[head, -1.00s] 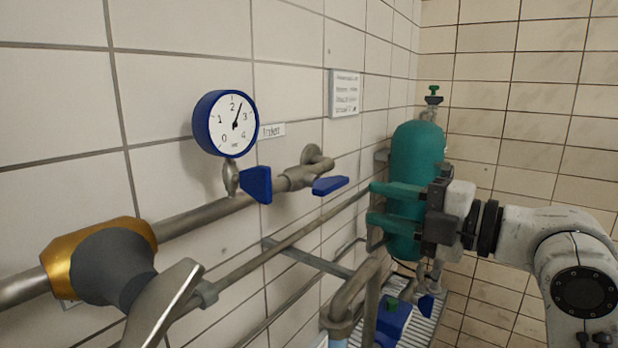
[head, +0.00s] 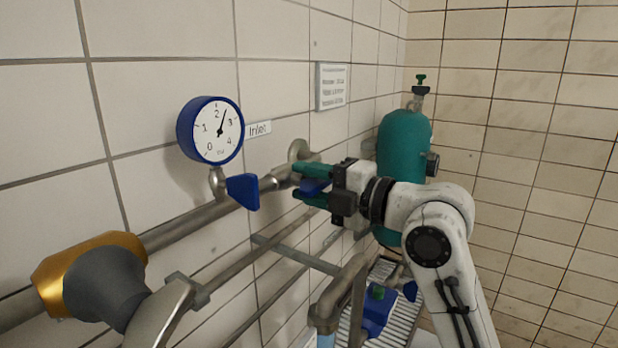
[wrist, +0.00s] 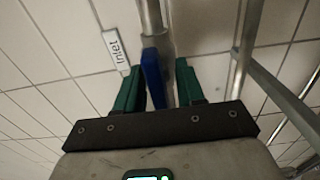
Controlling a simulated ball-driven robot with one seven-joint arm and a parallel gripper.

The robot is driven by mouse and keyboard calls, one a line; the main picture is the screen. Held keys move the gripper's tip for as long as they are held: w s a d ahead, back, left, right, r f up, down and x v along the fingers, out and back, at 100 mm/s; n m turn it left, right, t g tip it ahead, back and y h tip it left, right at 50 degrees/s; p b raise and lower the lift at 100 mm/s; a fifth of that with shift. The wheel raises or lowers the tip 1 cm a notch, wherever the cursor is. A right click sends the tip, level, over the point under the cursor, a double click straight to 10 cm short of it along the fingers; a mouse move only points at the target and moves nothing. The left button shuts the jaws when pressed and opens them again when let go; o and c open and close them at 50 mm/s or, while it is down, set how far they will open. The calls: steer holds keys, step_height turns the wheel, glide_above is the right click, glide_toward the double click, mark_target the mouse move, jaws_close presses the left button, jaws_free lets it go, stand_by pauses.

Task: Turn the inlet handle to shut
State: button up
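The blue inlet handle (head: 313,185) sticks out from a valve on the grey wall pipe, close to the Inlet label (head: 258,129). My gripper (head: 298,183) reaches in from the right, with one green finger above the handle and one below it. In the wrist view the handle (wrist: 153,78) shows edge-on between the two green fingers of my gripper (wrist: 158,66). A gap shows to the right of the handle and a narrower one to its left, so the fingers are open around it. The fingers partly hide the handle in the head view.
A second blue handle (head: 242,191) hangs below the round gauge (head: 211,130), left of my gripper. A teal cylinder (head: 404,140) stands behind my arm. Lower pipes (head: 342,290) and a large gold-and-grey fitting (head: 88,275) lie nearer the camera.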

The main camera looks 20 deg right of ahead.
steer(key=shift+c, duration=0.3)
jaws_close()
steer(key=shift+f+m, duration=0.1)
steer(key=shift+m, duration=0.2)
steer(key=shift+m+b, duration=0.7)
steer(key=shift+m, duration=0.5)
steer(key=m, duration=0.5)
steer(key=shift+m, duration=0.3)
steer(key=m, duration=0.1)
steer(key=m+p, duration=0.1)
steer(key=m, duration=0.2)
steer(key=shift+r+m+p, duration=0.25)
steer(key=shift+m+p, duration=0.05)
steer(key=shift+p, duration=0.05)
steer(key=m+p, duration=0.2)
steer(key=m, duration=0.2)
steer(key=shift+r+m, duration=0.1)
steer(key=shift+m, duration=0.3)
steer(key=shift+p, duration=0.3)
